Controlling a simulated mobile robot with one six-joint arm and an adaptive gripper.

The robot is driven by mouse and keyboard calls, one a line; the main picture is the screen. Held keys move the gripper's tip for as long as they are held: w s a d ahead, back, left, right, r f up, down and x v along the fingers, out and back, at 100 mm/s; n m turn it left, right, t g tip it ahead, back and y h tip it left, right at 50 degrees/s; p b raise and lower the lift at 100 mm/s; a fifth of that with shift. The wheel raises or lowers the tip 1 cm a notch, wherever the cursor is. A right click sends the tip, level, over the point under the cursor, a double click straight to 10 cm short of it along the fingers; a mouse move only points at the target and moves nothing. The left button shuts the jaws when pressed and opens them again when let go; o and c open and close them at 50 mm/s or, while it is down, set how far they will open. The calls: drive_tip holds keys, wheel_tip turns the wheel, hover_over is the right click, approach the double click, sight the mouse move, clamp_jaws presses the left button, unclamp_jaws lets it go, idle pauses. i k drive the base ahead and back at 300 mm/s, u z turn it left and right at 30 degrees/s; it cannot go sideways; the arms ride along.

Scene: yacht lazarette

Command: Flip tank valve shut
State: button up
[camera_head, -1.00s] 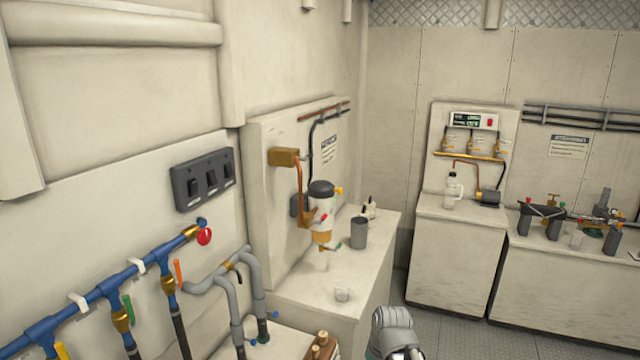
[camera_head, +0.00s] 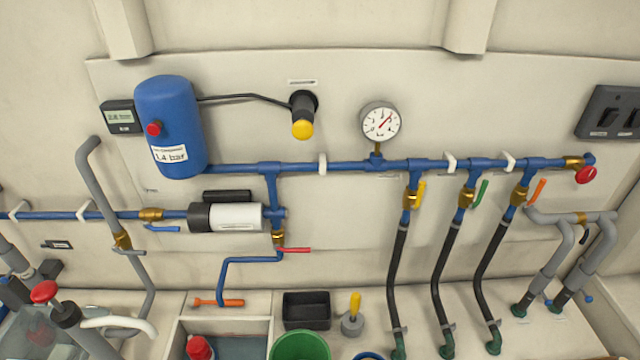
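Several valves sit on the blue pipework, and I cannot tell which is the tank valve. A brass valve with a blue lever (camera_head: 162,228) is on the left pipe, its lever roughly along the pipe. Yellow (camera_head: 421,194), green (camera_head: 481,193) and orange (camera_head: 537,191) levers, slanting upward, sit on the hose branches. A round red handle (camera_head: 586,175) is at the right pipe end. My gripper is not in view.
A blue tank (camera_head: 170,125) labelled 1.4 bar, a white pump (camera_head: 236,217) and a gauge (camera_head: 380,124) are on the wall. Below stand a black bin (camera_head: 306,311), a green bucket (camera_head: 301,346) and a red-handled hand pump (camera_head: 60,308).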

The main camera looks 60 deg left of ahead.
sight(147, 225)
drive_tip(key=u, duration=3.3)
